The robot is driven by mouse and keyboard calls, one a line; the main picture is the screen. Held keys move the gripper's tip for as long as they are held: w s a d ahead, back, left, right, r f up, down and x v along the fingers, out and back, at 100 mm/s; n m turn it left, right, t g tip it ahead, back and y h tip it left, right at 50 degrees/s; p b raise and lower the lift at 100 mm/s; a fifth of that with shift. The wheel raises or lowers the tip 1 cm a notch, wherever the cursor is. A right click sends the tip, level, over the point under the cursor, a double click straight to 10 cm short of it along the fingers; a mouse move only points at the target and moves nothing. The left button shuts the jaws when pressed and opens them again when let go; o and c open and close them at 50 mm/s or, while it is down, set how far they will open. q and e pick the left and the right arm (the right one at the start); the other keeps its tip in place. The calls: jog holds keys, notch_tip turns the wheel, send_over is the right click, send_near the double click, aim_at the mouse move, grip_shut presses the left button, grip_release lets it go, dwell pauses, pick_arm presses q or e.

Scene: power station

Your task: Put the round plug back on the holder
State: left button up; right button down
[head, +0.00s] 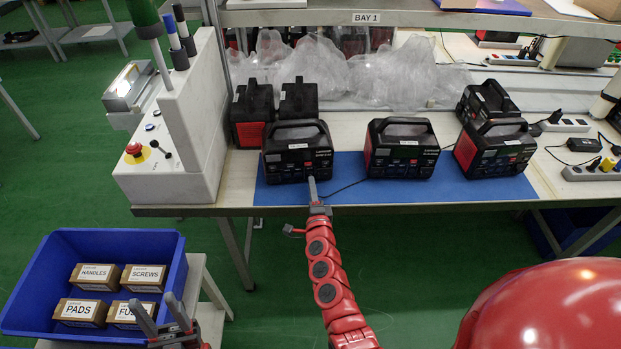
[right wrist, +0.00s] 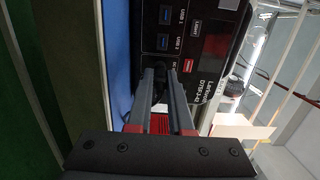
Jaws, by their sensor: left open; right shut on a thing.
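My right gripper (head: 313,188) reaches up to the front face of the left power station (head: 290,165) on the blue mat. In the right wrist view its fingers (right wrist: 163,80) are shut on a small black round plug (right wrist: 159,86), largely hidden between them, right at the station's front panel (right wrist: 190,50). Whether the plug sits in a socket there is hidden. A thin black cable (head: 345,187) lies on the mat beside the gripper. My left gripper (head: 158,314) is open and empty, in front of the blue crate. I cannot clearly make out the holder.
Other power stations (head: 402,148) stand on the blue mat (head: 350,190). A white console (head: 180,140) with a red button (head: 134,149) is at the bench's left end. A blue crate (head: 172,244) holds several small boxes. Plastic bags lie behind.

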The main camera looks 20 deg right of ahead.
jog(key=shift+s+a, duration=0.2)
jog(key=shift+s, duration=1.15)
